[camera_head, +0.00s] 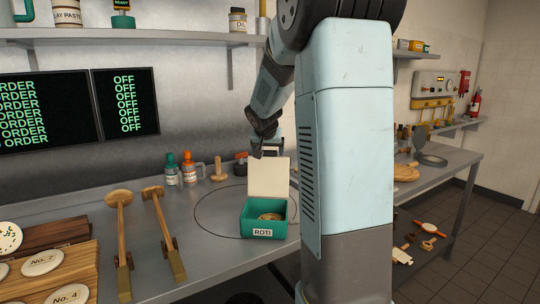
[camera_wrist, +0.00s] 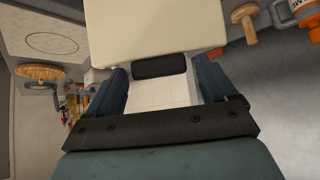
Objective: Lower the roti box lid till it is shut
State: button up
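The green roti box (camera_head: 264,219) stands on the steel counter with its "ROTI" label facing the camera. Its cream lid (camera_head: 268,177) stands up at the back, open, and round bread (camera_head: 270,216) shows inside. My gripper (camera_head: 267,146) is just behind and above the lid's top edge, partly hidden. In the wrist view, the cream lid (camera_wrist: 155,25) fills the top middle. My gripper (camera_wrist: 155,76) has its two fingers apart, with a dark bar (camera_wrist: 159,66) between them by the lid's edge. I cannot tell whether the fingers touch the lid.
Orange and teal bottles (camera_head: 189,170) and a wooden press (camera_head: 219,170) stand behind and left of the box. Two long wooden tools (camera_head: 163,232) and boards (camera_head: 50,268) lie on the left. A shelf (camera_head: 130,36) runs above.

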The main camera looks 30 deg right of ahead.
jog(key=shift+s+a+f, duration=0.1)
jog(key=shift+s+f, duration=0.15)
jog(key=shift+f, duration=0.45)
jog(key=c, duration=0.3)
jog(key=shift+s+a+r, duration=0.15)
jog(key=shift+s+a, duration=0.25)
jog(key=shift+s, duration=0.15)
jog(key=shift+s+a+r, duration=0.1)
jog(key=shift+s+a, duration=0.25)
jog(key=shift+s, duration=0.2)
jog(key=shift+c, duration=0.2)
jog(key=shift+a, duration=0.1)
jog(key=shift+s+a, duration=0.35)
jog(key=shift+s, duration=0.2)
jog(key=shift+s+a, duration=0.35)
jog(key=shift+s, duration=0.2)
jog(key=shift+w+f, duration=0.1)
jog(key=shift+w, duration=0.25)
jog(key=c, duration=0.4)
jog(key=shift+o, duration=0.2)
jog(key=shift+s+a+f, duration=0.15)
jog(key=shift+s+a, duration=0.15)
jog(key=shift+s, duration=0.25)
jog(key=shift+s+a+f, duration=0.1)
jog(key=shift+s+a, duration=0.15)
jog(key=shift+s, duration=0.3)
